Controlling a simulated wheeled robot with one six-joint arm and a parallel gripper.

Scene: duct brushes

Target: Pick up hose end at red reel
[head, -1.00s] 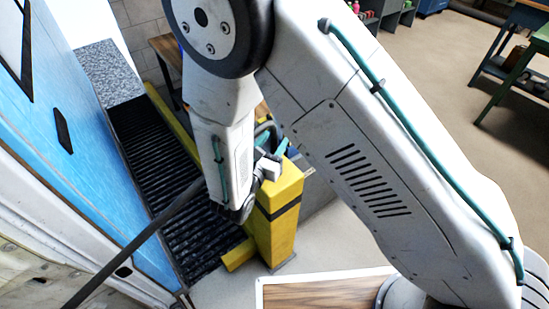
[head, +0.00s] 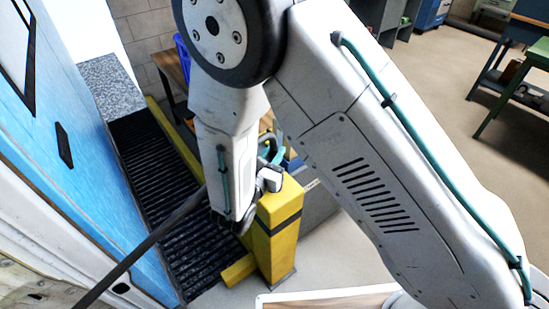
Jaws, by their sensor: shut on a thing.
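A dark hose (head: 140,248) runs from the lower left edge up to my wrist in the head view. My gripper (head: 232,222) is at the lower end of my arm, beside a yellow post, and is shut on the hose. The jaws are small, dark and partly hidden by my own wrist, so the exact hold and the hose's tip cannot be made out. No red reel can be seen.
The yellow post (head: 277,235) stands just right of my gripper. A black ribbed strip (head: 165,185) with a yellow edge lies behind it. A blue and white panelled body (head: 85,170) fills the left. Open floor (head: 440,130) lies at right.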

